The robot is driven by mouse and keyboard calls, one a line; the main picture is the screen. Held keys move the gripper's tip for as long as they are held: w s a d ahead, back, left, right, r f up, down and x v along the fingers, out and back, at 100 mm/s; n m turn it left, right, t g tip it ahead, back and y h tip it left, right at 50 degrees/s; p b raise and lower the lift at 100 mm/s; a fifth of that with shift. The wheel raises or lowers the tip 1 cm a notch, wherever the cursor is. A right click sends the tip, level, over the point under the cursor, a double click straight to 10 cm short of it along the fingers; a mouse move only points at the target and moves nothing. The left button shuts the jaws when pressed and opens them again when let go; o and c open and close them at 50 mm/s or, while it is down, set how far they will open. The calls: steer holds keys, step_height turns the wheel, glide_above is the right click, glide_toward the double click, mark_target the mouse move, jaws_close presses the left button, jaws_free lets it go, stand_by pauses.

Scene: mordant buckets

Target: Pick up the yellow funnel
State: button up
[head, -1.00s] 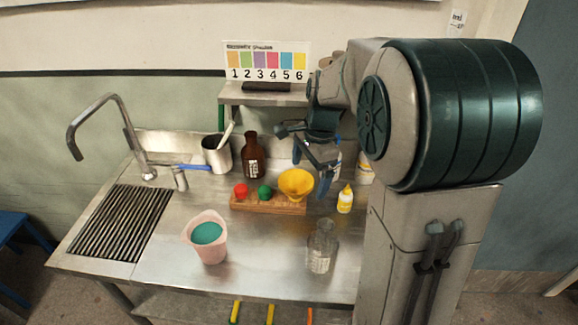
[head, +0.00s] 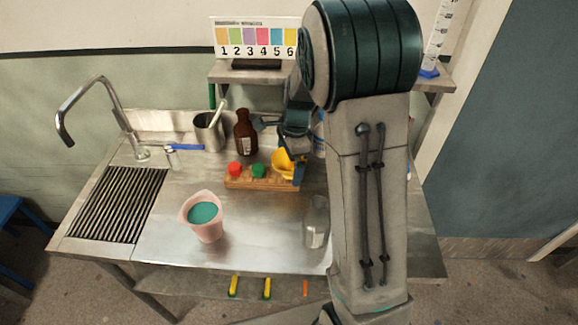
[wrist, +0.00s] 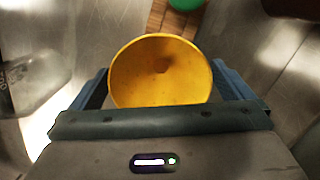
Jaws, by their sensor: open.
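The yellow funnel (head: 281,165) is at the right end of a wooden rack (head: 245,182), partly hidden by my gripper in the head view. In the wrist view the funnel (wrist: 160,85) fills the middle, its wide mouth facing the camera. My gripper (wrist: 168,92) is open, with one blue finger on each side of the funnel's rim. The fingers look very close to the rim; I cannot tell whether they touch it. In the head view one blue finger shows just right of the funnel.
Red (head: 235,169) and green (head: 259,171) pieces sit on the rack left of the funnel. A brown bottle (head: 245,135) stands behind.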

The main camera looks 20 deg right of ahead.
steer(key=c, duration=1)
steer(key=shift+o, duration=0.2)
steer(key=shift+r, duration=0.15)
